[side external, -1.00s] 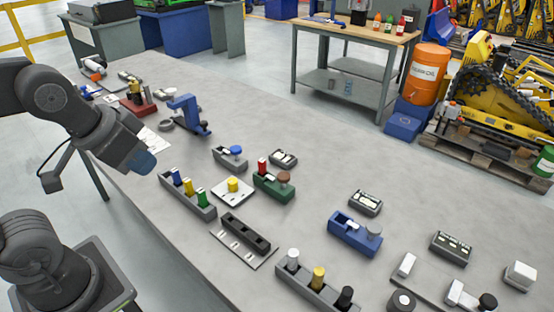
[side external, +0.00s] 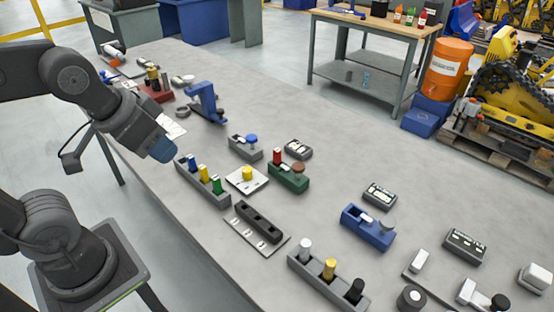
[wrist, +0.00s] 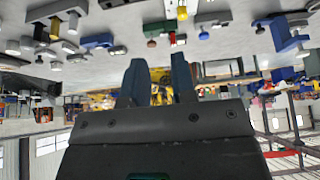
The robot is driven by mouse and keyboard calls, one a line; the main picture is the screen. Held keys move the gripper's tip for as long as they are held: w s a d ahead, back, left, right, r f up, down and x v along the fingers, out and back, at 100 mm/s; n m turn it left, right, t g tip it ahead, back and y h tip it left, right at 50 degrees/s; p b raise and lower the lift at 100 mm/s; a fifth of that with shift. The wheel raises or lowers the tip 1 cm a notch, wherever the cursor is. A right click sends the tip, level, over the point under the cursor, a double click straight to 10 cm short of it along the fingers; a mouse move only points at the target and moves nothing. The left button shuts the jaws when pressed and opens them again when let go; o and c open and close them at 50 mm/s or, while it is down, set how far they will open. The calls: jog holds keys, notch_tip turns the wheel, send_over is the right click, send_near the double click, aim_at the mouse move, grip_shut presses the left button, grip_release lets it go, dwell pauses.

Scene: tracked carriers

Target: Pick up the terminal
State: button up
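My gripper (side external: 160,148) hangs above the near table edge, left of a grey rack (side external: 222,200) holding blue, yellow and green cylinders. In the wrist view, my gripper (wrist: 160,82) has two fingers apart with nothing held between them. I cannot tell which piece is the terminal. Small dark boxes with pale tops lie on the table: one box (side external: 298,149) behind the green carrier (side external: 290,178), another box (side external: 380,195) behind the blue carrier (side external: 366,230), and a larger box (side external: 465,246) at the right.
A front rack (side external: 320,283) holds white, yellow and black cylinders. A dark slotted block (side external: 258,222) stands on a plate. A blue stand (side external: 207,103) and a red block (side external: 153,92) are toward the far left. The table (side external: 320,120) is bare along its far middle.

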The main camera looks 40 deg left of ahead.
jog(key=o, duration=0.4)
jog(key=m+g+y, duration=0.4)
jog(key=m+g, duration=0.2)
jog(key=m, duration=1.2)
send_over(277, 150)
jog(key=d, duration=0.5)
notch_tip(277, 150, down, 6)
jog(key=shift+y, duration=0.3)
jog(key=x, duration=0.8)
jog(key=shift+a+f, duration=0.1)
jog(key=shift+f, duration=0.2)
jog(key=shift+w+x, duration=0.15)
jog(key=shift+x, duration=1.15)
jog(key=shift+w+x, duration=0.2)
jog(key=shift+x, duration=1.1)
